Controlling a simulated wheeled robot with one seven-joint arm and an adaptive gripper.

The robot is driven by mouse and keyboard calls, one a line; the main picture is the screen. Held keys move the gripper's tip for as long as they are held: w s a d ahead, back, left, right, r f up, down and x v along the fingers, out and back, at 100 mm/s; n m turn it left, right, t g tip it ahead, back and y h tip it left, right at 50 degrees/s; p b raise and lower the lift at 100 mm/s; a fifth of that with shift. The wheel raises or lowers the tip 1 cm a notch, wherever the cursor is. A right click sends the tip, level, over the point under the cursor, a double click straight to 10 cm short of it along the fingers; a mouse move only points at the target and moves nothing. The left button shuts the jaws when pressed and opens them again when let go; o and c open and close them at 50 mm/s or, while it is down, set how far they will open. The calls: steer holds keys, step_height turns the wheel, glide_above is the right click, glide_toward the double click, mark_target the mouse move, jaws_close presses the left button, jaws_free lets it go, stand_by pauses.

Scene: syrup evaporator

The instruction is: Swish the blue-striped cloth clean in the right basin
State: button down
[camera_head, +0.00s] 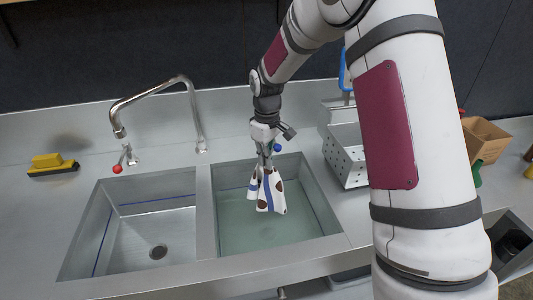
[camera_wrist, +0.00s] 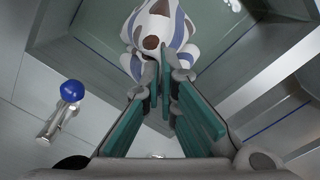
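The blue-striped cloth (camera_head: 268,192) is white with blue stripes and dark brown stains. It hangs in folds from my gripper (camera_head: 265,150) over the right basin (camera_head: 311,197), which holds greenish water. I cannot tell whether the cloth's lower edge touches the water. In the wrist view, my gripper (camera_wrist: 165,88) has its fingers closed together on the gathered top of the cloth (camera_wrist: 160,28). The fingertips partly hide the pinched part.
The empty left basin (camera_head: 158,226) with a drain is beside it, past a divider (camera_head: 205,212). A tall faucet (camera_head: 181,82) stands behind. A yellow-and-black brush (camera_head: 52,165) lies at left. A perforated metal basket (camera_head: 346,160) and wooden box (camera_head: 486,141) are at right.

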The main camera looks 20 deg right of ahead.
step_height(320, 180, down, 20)
steer(key=b, duration=0.7)
steer(key=shift+f, duration=0.25)
stand_by(0.6)
steer(key=a+f+b, duration=0.2)
steer(key=a, duration=0.5)
steer(key=shift+d, duration=6.85)
steer(key=a, duration=1.3)
steer(key=shift+w+a+r+b, duration=0.25)
steer(key=shift+w+a+b, duration=0.05)
steer(key=shift+b, duration=0.1)
